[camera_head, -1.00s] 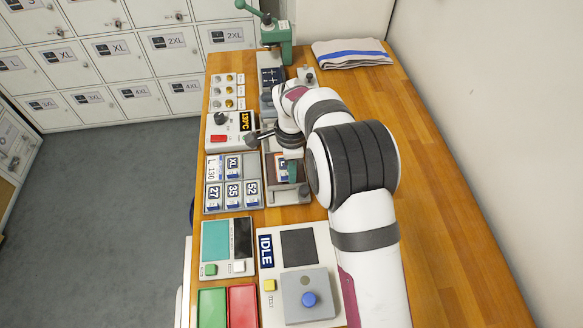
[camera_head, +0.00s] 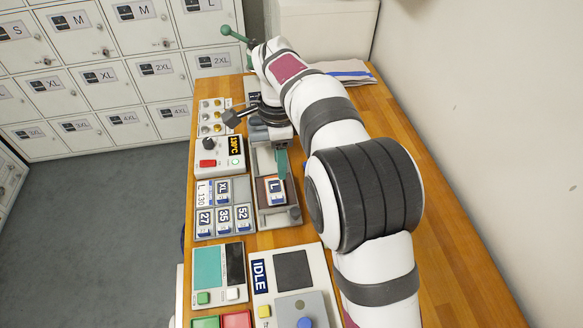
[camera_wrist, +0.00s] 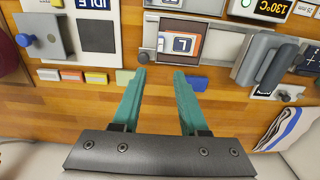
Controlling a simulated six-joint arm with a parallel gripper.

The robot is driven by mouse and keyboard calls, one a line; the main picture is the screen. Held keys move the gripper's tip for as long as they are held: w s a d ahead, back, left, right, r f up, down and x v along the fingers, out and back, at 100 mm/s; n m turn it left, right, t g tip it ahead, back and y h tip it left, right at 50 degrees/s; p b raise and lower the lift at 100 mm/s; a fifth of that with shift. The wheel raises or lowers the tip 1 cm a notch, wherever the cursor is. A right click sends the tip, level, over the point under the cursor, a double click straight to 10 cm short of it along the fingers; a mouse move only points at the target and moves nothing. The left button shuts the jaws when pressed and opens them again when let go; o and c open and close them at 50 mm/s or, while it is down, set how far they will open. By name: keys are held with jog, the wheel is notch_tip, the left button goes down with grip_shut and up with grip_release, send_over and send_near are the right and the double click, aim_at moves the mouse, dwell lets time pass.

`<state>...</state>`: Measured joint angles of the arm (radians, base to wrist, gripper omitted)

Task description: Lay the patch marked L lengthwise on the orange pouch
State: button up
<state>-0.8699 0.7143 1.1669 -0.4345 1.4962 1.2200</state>
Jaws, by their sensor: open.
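The patch marked L (camera_head: 275,192), white and blue, lies flat on the orange pouch, which sits in a grey fixture (camera_head: 280,218) in the head view. In the wrist view the patch (camera_wrist: 183,44) shows with the orange pouch (camera_wrist: 184,30) around it, beyond my fingertips. My gripper (camera_wrist: 160,72) has two teal fingers spread apart with nothing between them. In the head view a teal finger (camera_head: 282,163) shows just behind the patch; the rest of the gripper is mostly hidden by my arm. The patch is apart from the fingers.
A grey tray (camera_head: 249,191) with patches marked XL, 27, 35 and 52 lies left of the fixture. A control box reading 130°C (camera_head: 219,157) stands behind it. An IDLE panel (camera_head: 318,262) lies in front. A folded cloth (camera_head: 352,72) lies at the back.

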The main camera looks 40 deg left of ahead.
jog(key=s+d+r+n, duration=0.15)
jog(key=d+r, duration=0.25)
jog(key=d, duration=0.7)
jog(key=s+d+r, duration=0.2)
jog(key=d+r, duration=0.2)
jog(key=d, duration=0.8)
jog(key=s+d+f+n+y, duration=0.1)
jog(key=s+d+f, duration=0.1)
jog(key=s+d, duration=0.3)
jog(key=s+d+f+n, duration=0.1)
jog(key=s+d+f, duration=0.1)
jog(key=s+d, duration=0.4)
jog(key=s, duration=0.4)
jog(key=shift+s+d+f+y, duration=0.2)
jog(key=shift+s+f+y, duration=0.1)
jog(key=shift+f+y, duration=0.1)
